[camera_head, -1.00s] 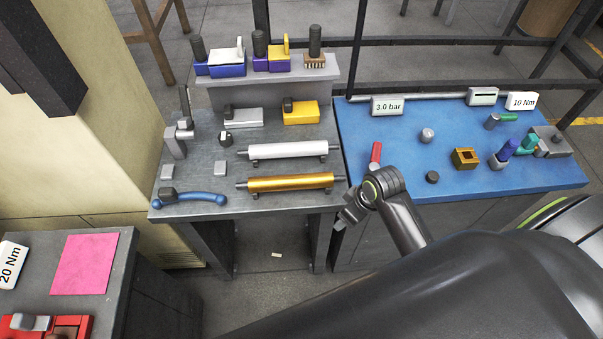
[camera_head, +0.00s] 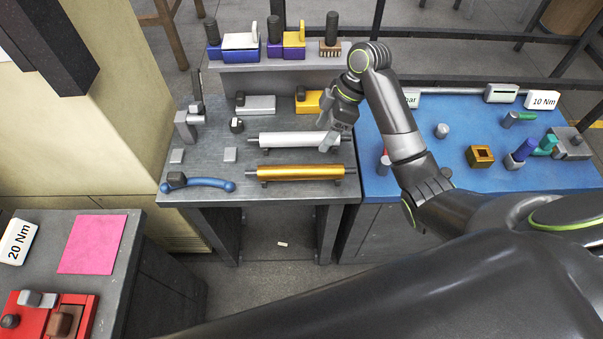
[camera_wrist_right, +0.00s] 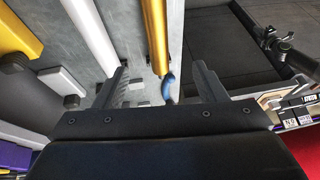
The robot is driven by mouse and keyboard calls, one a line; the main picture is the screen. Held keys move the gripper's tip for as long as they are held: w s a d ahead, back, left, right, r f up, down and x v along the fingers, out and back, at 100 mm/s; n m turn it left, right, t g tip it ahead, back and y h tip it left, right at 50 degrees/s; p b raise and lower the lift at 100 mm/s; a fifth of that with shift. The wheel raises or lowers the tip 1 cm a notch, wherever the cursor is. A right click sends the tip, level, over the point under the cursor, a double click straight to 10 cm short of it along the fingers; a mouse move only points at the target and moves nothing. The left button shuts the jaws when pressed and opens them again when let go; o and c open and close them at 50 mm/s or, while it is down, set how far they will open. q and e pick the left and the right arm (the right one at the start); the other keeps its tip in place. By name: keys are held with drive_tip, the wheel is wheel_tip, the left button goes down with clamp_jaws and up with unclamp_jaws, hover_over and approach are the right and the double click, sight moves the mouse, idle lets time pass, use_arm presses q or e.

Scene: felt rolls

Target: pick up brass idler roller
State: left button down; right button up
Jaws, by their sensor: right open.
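The brass idler roller (camera_head: 300,171) is a shiny gold cylinder lying left to right on supports near the front of the grey bench. My right gripper (camera_head: 331,143) is above the bench, at the right end of the white roller (camera_head: 286,139) just behind the brass one. In the right wrist view, the brass roller (camera_wrist_right: 157,32) runs lengthwise between the lines of the two open fingers, below them and not held. The white roller also shows there (camera_wrist_right: 92,32), outside the left finger. My left gripper is out of view.
A blue-handled tool (camera_head: 206,184) lies at the grey bench's front left. A yellow block (camera_head: 308,102) and a grey block (camera_head: 257,105) sit behind the rollers. The blue bench (camera_head: 450,180) adjoins on the right. A shelf with brushes stands at the back.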

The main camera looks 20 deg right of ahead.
drive_tip(key=b, duration=0.4)
approach(303, 166)
drive_tip(key=shift+s+a+f, duration=0.3)
drive_tip(key=shift+a+f, duration=0.1)
drive_tip(key=shift+a, duration=0.05)
drive_tip(key=p+x, duration=0.1)
drive_tip(key=x, duration=0.2)
drive_tip(key=shift+a+f, duration=0.1)
drive_tip(key=shift+a, duration=0.1)
drive_tip(key=x, duration=0.1)
drive_tip(key=p+x, duration=0.1)
drive_tip(key=x, duration=0.3)
drive_tip(key=shift+w+d+f, duration=0.1)
drive_tip(key=shift+d+f, duration=0.1)
drive_tip(key=shift+d, duration=0.15)
drive_tip(key=shift+a+f+p, duration=0.2)
drive_tip(key=shift+f+p, duration=0.1)
drive_tip(key=shift+f, duration=0.2)
drive_tip(key=c, duration=1.1)
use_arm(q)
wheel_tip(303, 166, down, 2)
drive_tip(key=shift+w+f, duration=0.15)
use_arm(e)
drive_tip(key=shift+w+r, duration=0.1)
drive_tip(key=shift+c, duration=0.8)
drive_tip(key=shift+r, duration=0.1)
